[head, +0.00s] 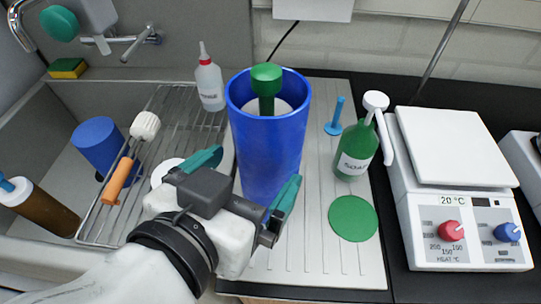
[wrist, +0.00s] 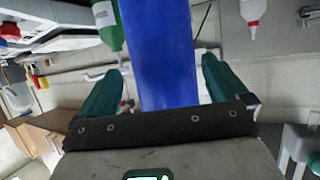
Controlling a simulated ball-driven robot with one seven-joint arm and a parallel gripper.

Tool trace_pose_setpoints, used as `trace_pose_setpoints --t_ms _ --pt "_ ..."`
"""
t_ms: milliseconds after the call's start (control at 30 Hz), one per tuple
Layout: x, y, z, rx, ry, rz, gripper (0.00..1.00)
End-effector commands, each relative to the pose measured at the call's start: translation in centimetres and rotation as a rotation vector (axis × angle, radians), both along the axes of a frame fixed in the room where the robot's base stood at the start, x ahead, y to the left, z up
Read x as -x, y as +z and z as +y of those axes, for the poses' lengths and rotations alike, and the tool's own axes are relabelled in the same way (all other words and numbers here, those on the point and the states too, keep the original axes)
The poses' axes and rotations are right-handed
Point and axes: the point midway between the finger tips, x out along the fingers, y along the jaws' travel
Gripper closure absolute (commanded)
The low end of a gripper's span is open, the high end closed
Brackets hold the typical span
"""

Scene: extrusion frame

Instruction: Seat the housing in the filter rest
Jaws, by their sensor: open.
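A tall blue open-topped cylinder (head: 266,140), which looks like the housing, stands upright on the ribbed drainboard. A green knob-topped piece (head: 267,85) stands inside its mouth, over something white. My gripper (head: 246,177) is open at the near side of the cylinder, its teal fingers spread to either side. In the wrist view the cylinder (wrist: 160,55) fills the gap between the fingers of my gripper (wrist: 161,75), and nothing shows as gripped. Contact cannot be told. No part is clearly recognisable as the filter rest; my arm hides the cylinder's lower left.
A green bottle (head: 357,150), blue stick (head: 336,117) and green disc (head: 353,218) are right of the cylinder. A white squeeze bottle (head: 209,83) stands behind left. A wire rack (head: 160,130) spans the sink. A hotplate (head: 458,185) is far right.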

Motion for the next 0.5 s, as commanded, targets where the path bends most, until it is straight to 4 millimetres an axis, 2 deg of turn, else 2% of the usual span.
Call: trace_pose_setpoints --t_ms 167,500 --pt "-0.9 -0.4 -0.4 0.002 0.001 0.001 0.0" --pt "-4.7 -2.1 -1.6 0.002 0.001 0.001 0.0"
